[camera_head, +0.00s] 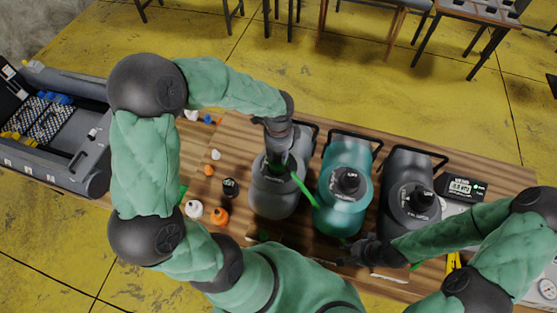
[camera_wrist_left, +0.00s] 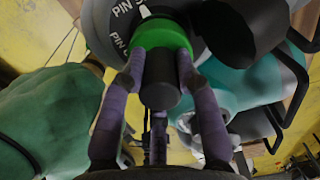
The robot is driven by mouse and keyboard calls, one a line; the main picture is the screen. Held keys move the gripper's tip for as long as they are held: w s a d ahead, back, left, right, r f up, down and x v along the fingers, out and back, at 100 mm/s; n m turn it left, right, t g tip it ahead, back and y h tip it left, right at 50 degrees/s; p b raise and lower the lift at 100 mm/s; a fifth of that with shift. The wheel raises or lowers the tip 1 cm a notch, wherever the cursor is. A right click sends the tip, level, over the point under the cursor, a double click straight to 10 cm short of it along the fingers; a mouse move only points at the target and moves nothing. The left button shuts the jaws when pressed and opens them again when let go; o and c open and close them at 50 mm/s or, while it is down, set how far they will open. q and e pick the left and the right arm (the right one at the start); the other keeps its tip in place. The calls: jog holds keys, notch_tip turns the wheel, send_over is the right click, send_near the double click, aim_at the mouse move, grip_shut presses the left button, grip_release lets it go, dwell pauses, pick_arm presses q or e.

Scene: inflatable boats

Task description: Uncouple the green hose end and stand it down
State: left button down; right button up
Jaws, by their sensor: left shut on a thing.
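The green hose end shows in the left wrist view as a green collar (camera_wrist_left: 160,38) with a dark round body. It lies against or just in front of a grey disc printed "PIN" (camera_wrist_left: 125,15); I cannot tell whether they touch. My left gripper (camera_wrist_left: 158,65) is shut on the hose end. In the head view my left gripper (camera_head: 280,150) is over the grey tank (camera_head: 275,200), and a green strip (camera_head: 304,187) slants down right from it. My right gripper (camera_head: 355,252) is low, near the front of the teal tank (camera_head: 325,215); its fingers are too dark to read.
A dark tank (camera_head: 395,170) stands right of the teal one, beside a digital display (camera_head: 461,187). Orange and white fittings (camera_head: 219,216) and a small black piece (camera_head: 230,187) lie on the wooden table (camera_head: 235,135) left of the tanks. An open grey case (camera_head: 95,165) is at far left.

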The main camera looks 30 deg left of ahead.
pick_arm(q)
jog(key=shift+r, duration=0.35)
dwell(0.6)
jog(key=shift+r+p, duration=2.05)
jog(key=shift+r, duration=0.2)
jog(key=shift+f, duration=0.1)
